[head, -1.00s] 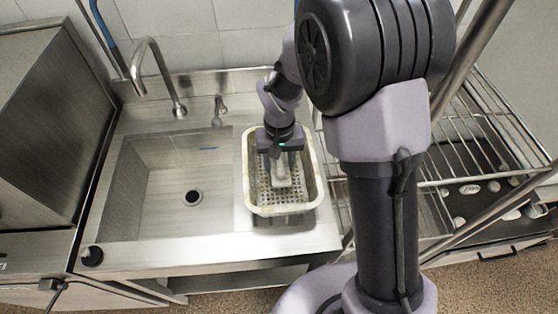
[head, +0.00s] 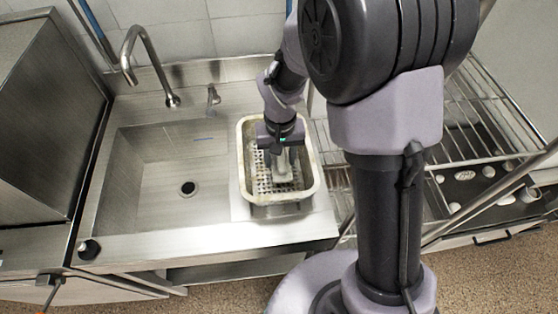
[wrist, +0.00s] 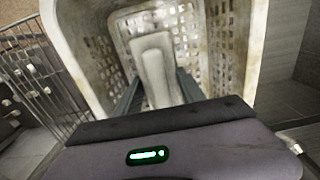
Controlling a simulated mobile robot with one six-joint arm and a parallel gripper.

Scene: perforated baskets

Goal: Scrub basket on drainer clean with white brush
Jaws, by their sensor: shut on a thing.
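The perforated basket (head: 249,189) stands on the drainer to the right of the sink. It is off-white with brownish grime on its walls and floor, and the grime also shows on the basket in the wrist view (wrist: 82,60). My gripper (head: 281,158) reaches down inside the basket. It is shut on the white brush (wrist: 156,68), which lies between the two dark fingers. The brush also shows in the head view (head: 283,166), low over the basket floor. Its bristle side is hidden, so I cannot tell whether it touches the basket.
The empty sink basin (head: 160,175) with its drain is left of the basket. A tall faucet (head: 150,60) and a small tap (head: 213,97) stand behind. A wire rack (head: 470,120) is on the right, and a steel cabinet (head: 50,110) is at the left.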

